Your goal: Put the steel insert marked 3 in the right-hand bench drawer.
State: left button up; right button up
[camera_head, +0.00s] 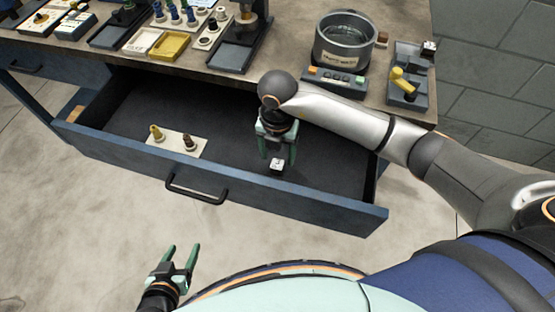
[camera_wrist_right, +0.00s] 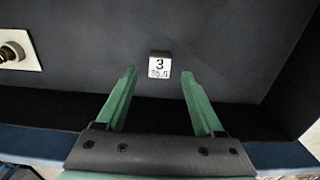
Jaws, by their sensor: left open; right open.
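The steel insert marked 3 (camera_head: 277,165) is a small pale block on the dark floor of the open bench drawer (camera_head: 230,190). In the right wrist view the insert (camera_wrist_right: 160,65) shows its 3 and a second line of small marking, just beyond the fingertips. My right gripper (camera_head: 277,150) reaches down into the drawer above the insert, open, with its green fingers apart and nothing between them. The right gripper also shows in its wrist view (camera_wrist_right: 158,80). My left gripper (camera_head: 182,257) is open and empty, low in front of the drawer.
The drawer's front handle (camera_head: 195,190) faces me. On the bench stand a round steel bath (camera_head: 344,42), a grey tray (camera_head: 408,85) and a yellow tray (camera_head: 170,46).

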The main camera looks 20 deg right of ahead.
aim_at(277, 164)
pick_arm(q)
jog(key=shift+s+a+f, duration=0.25)
jog(key=shift+s+f, duration=0.05)
jog(key=shift+s, duration=0.1)
pick_arm(e)
notch_tip(277, 164, up, 7)
jog(key=shift+r, duration=0.2)
pick_arm(q)
jog(key=shift+w+d+r, duration=0.15)
jog(key=shift+w+r, duration=0.05)
jog(key=shift+r, duration=0.05)
jog(key=shift+f, duration=0.1)
dwell(0.6)
